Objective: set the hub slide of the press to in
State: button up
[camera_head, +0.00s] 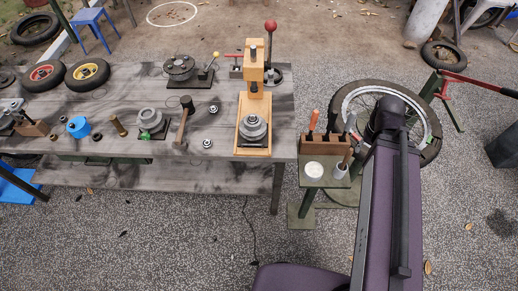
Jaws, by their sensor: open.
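The press (254,85) stands at the right end of the workbench, an orange-yellow upright with a dark ram part and a red-knobbed lever (270,28) behind it. Its hub slide (245,150) looks like an orange plate reaching toward the bench's front edge. A grey stepped hub (254,127) sits on this plate, in front of the upright in the picture. From this angle I cannot tell exactly how far the slide stands out. My purple and black arm rises at the right. I cannot make out my gripper.
On the workbench (225,83), a hammer (184,118), a second hub (151,120), small bearings and wheels lie left of the press. A small stand with a wooden tool block (325,145) and a tyre (345,95) are to its right. Open floor lies in front.

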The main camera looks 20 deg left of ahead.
aim_at(256, 136)
jog(key=k, duration=1.75)
jog(key=u, duration=1.1)
jog(key=i, duration=1)
jog(key=z, duration=0.05)
